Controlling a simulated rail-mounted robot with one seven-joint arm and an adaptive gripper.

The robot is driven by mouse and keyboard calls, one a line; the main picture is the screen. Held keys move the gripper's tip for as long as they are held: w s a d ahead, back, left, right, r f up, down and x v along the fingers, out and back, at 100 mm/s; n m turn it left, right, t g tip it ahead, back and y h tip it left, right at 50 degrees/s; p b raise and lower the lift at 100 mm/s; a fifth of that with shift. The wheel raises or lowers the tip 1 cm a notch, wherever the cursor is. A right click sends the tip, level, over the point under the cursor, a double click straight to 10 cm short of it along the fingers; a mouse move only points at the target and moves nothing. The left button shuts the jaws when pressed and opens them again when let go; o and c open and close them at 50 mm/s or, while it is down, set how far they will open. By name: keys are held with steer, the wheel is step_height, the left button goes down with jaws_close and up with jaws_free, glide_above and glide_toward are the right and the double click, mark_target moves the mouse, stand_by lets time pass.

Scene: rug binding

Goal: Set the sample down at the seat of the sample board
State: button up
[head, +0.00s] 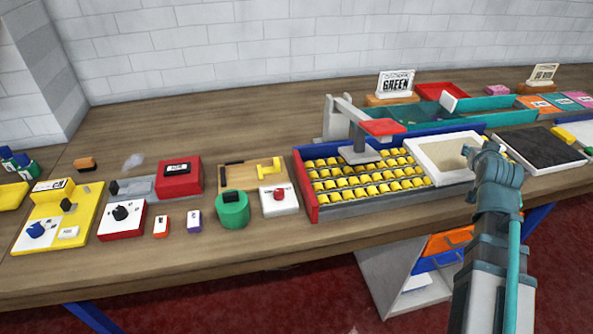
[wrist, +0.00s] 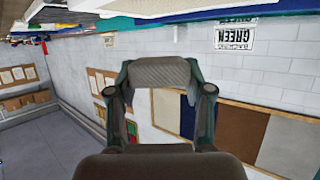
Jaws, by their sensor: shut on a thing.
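My gripper (head: 470,151) is at the right of the workbench, over the right part of a cream, pale-edged panel (head: 428,148). The wrist view shows my gripper (wrist: 160,76) with its fingers close around something. I cannot make out the held sample clearly; my fingers hide most of it. I cannot tell whether the cream panel touches my gripper. I cannot say for certain which thing is the sample board. A dark flat board with a pale rim (head: 548,150) lies just right of my gripper. Coloured cards (head: 541,104) lie in a row behind it.
A tray of yellow pieces (head: 365,184), with a red-topped press (head: 381,127) over it, stands left of my gripper. Small boxes and devices with knobs (head: 122,217) fill the left bench. The back left is clear.

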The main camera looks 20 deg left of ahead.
steer(key=s+a+r+n+g+y+p, duration=0.1)
steer(key=s+a+r+n+y+p, duration=0.35)
steer(key=a, duration=0.65)
steer(key=s+a+r+n+g+y+p, duration=0.15)
steer(key=s+a+r, duration=0.35)
steer(key=a+r, duration=0.5)
steer(key=s+a+r+n+g+y+p, duration=0.1)
steer(key=s+a+r+n+y+p, duration=0.25)
steer(key=a, duration=0.95)
steer(key=s+a+f+g+b, duration=0.1)
steer(key=s+a+f+b, duration=0.1)
steer(key=a+f, duration=0.5)
steer(key=s+a+f+n+g+y+b, duration=0.1)
steer(key=s+a+f+b, duration=0.1)
steer(key=a+f, duration=0.6)
steer(key=s+a+f+n+g+y+b, duration=0.1)
steer(key=a+f, duration=0.6)
steer(key=a, duration=0.9)
steer(key=shift+s+a+f+b, duration=0.1)
steer(key=shift+s+f+b, duration=0.1)
steer(key=shift+s+b, duration=0.35)
steer(key=shift+s+f+b, duration=0.2)
steer(key=shift+s, duration=0.55)
steer(key=shift+a+f, duration=0.4)
steer(key=shift+f, duration=0.15)
step_height(320, 180, down, 3)
steer(key=shift+a+r+p, duration=0.15)
steer(key=shift+p, duration=0.5)
steer(key=shift+f, duration=0.35)
steer(key=shift+f, duration=0.1)
